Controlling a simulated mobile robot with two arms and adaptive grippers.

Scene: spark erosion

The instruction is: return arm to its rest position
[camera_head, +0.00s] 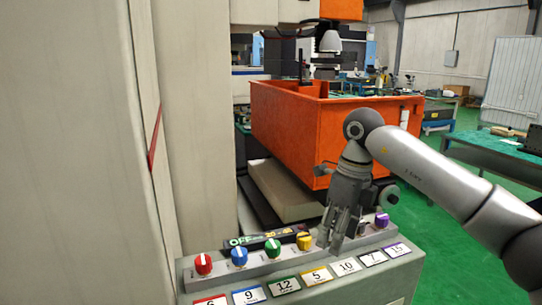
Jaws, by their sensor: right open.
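My right arm (440,180) comes in from the right edge and bends down at its wrist. My right gripper (337,232) points down, open, over the right part of a grey control panel (340,291). Its fingers are close to the knob row, between the yellow knob (304,241) and the purple knob (382,220). They hide part of the panel there, and I cannot tell whether they touch it. Red (203,263), blue (239,255) and green (273,247) knobs show to the left. My left gripper is not in view.
An orange tank (300,130) of the machine stands behind the panel, close to my wrist. A tall beige machine wall (80,150) fills the left. Green-topped tables (490,155) stand at the right. Green floor (435,235) is open beneath my arm.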

